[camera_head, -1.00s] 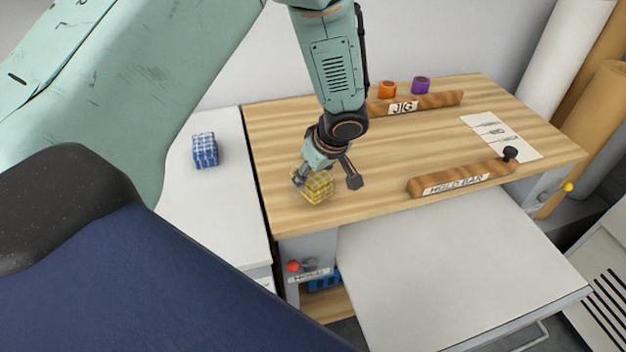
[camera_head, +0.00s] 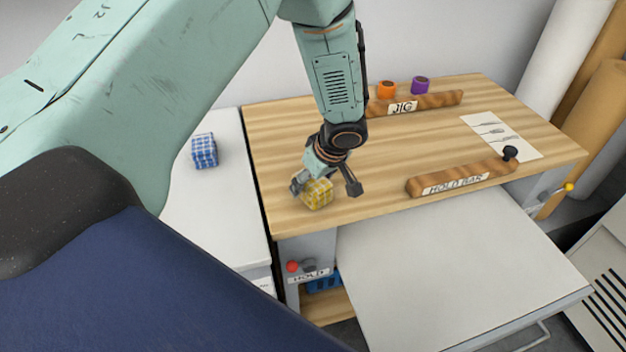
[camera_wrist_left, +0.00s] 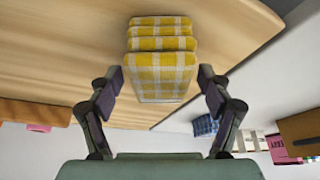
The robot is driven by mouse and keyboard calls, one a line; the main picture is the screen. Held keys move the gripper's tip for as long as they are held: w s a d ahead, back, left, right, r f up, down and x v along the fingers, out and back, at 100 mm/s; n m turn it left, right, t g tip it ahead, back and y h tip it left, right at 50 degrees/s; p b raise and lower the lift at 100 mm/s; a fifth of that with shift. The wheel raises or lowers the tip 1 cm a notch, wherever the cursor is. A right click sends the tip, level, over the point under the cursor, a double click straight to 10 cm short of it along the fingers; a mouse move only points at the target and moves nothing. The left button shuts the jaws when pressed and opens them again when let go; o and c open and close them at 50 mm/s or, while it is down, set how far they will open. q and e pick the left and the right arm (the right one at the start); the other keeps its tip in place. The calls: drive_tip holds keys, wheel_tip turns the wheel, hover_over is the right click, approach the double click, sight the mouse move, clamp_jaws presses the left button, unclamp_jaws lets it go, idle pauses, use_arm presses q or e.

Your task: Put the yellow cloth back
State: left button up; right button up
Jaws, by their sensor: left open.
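The yellow cloth (camera_head: 318,194) is a folded yellow-and-white checked bundle on the wooden bench top (camera_head: 400,140), near its front left corner. My left gripper (camera_head: 326,188) is open, with its fingers on either side of the cloth. In the left wrist view the cloth (camera_wrist_left: 161,62) lies just ahead of and between the spread fingers, and neither finger visibly touches it. My right gripper is not in view.
A blue checked cloth (camera_head: 204,150) lies on the white surface (camera_head: 228,215) to the left. A bar labelled HOLD BAR (camera_head: 460,180) and a JIG block (camera_head: 415,104) lie on the bench. A pale pulled-out panel (camera_head: 450,265) is in front.

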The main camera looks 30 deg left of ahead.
use_arm(q)
drive_tip(key=shift+r, duration=0.15)
drive_tip(key=p+v, duration=0.2)
drive_tip(key=v, duration=1)
drive_tip(key=shift+d, duration=0.1)
drive_tip(key=shift+s, duration=0.1)
